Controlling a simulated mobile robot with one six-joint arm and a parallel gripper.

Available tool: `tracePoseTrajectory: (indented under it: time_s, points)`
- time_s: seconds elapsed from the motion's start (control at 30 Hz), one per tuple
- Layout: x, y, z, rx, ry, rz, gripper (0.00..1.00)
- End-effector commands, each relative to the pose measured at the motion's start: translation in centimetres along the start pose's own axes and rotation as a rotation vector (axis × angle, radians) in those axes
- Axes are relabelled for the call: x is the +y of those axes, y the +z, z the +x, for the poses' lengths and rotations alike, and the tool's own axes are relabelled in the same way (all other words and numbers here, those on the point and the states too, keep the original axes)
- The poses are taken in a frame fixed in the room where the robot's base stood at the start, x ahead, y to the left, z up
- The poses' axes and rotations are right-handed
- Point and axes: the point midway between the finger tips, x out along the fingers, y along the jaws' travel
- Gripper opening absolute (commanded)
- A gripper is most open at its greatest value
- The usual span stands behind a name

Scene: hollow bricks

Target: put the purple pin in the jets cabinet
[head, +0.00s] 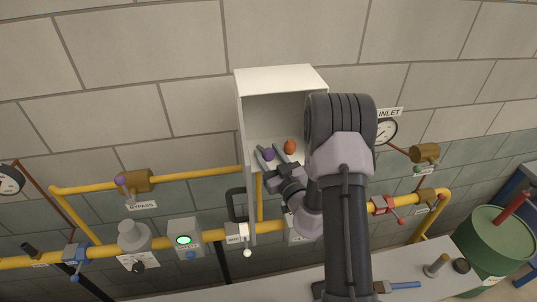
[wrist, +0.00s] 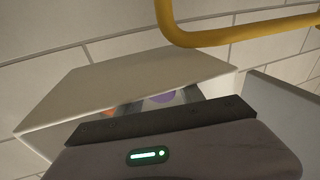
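The white cabinet (head: 281,80) hangs open on the wall; no sign on it can be read. The purple pin (head: 268,154) shows as a round purple head low inside it, toward the left. My gripper (head: 267,148) reaches into the cabinet, its two fingers spread on either side of the purple pin. They look open, with a small gap beside the pin. In the wrist view the purple pin (wrist: 162,97) lies between the dark fingers, partly hidden by my gripper body. The pin's lower part is hidden.
An orange round-headed thing (head: 290,147) stands in the cabinet just right of my gripper. The cabinet door (head: 248,205) hangs at the left. Yellow pipes (head: 210,174) run along the wall below. A purple knob (head: 120,180) sits by the bypass valve. A bench (head: 415,285) lies below.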

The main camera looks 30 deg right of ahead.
Motion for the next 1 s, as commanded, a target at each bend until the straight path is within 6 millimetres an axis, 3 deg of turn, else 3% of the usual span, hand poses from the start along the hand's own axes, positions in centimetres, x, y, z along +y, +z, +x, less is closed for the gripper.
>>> tracePoseTrajectory:
  time_s: [0.43,1.0]
  points:
    - [-0.1,-0.4,0.0,-0.002,-0.002,0.000,0.57]
    - [0.1,-0.2,-10.9,-0.005,0.000,0.000,0.57]
